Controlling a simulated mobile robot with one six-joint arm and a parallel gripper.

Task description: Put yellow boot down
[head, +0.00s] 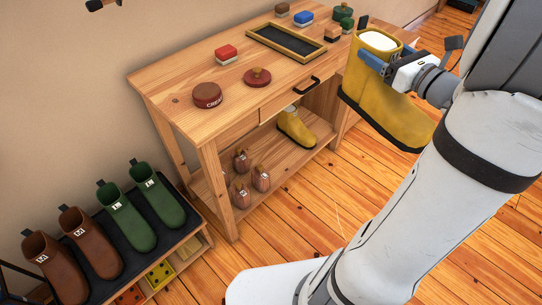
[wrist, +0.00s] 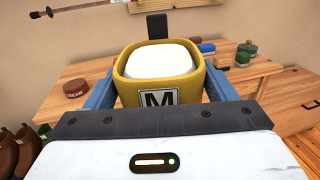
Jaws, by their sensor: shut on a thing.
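A yellow boot (head: 384,98) with a dark sole hangs in the air in front of the right end of the wooden table. My gripper (head: 375,62) is shut on its upper part, with blue fingers on either side. In the wrist view the boot (wrist: 158,68) shows its opening with white filling, a dark pull tab and an "M" label. A second yellow boot (head: 296,127) stands on the table's lower shelf.
The table (head: 180,84) carries a dark tray (head: 286,41), a cream tin (head: 207,95), brushes and jars. Several small brown objects stand on its lower shelf. Brown and green boots (head: 125,219) stand on a low rack at left. Floor (head: 290,215) before the table is clear.

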